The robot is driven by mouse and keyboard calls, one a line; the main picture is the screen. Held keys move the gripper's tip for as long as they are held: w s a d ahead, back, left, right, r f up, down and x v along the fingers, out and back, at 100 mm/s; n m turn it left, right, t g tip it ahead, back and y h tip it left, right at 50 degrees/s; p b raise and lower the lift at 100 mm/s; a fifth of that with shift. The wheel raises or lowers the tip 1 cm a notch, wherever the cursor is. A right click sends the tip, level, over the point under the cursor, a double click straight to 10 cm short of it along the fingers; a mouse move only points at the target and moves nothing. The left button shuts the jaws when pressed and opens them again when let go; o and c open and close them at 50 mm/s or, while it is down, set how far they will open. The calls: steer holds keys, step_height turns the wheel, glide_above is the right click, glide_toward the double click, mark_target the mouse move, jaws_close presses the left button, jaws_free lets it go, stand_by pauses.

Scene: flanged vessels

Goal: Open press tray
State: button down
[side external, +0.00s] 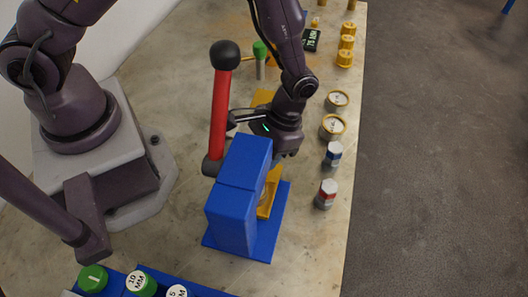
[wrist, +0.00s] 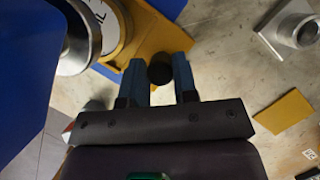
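The blue press (side external: 235,215) stands on the table with its red lever (side external: 219,105) upright, topped by a black knob. The yellow press tray (side external: 268,195) shows partly beside the press body; the arm hides part of it. In the wrist view the tray (wrist: 165,38) holds a yellow-rimmed, white-labelled round vessel (wrist: 117,28) next to a silver cylinder. The tray's small black handle knob (wrist: 160,69) sits between my two fingers. My gripper (wrist: 160,76) is closed in to the knob's width and appears to grip it. The side view hides this contact.
Two yellow-rimmed vessels (side external: 334,126), a blue-banded one (side external: 333,153) and a red-banded one (side external: 326,193) stand along the right table edge. A yellow plate (wrist: 285,112) and a grey flanged piece (wrist: 292,27) lie on the table. A blue rack (side external: 115,282) with capped containers is at the front left.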

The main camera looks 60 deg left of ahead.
steer(key=w+a, duration=0.8)
steer(key=shift+w+a, duration=0.15)
steer(key=shift+w, duration=0.05)
steer(key=c, duration=1.2)
jaws_free()
steer(key=shift+o, duration=0.2)
steer(key=v, duration=1.3)
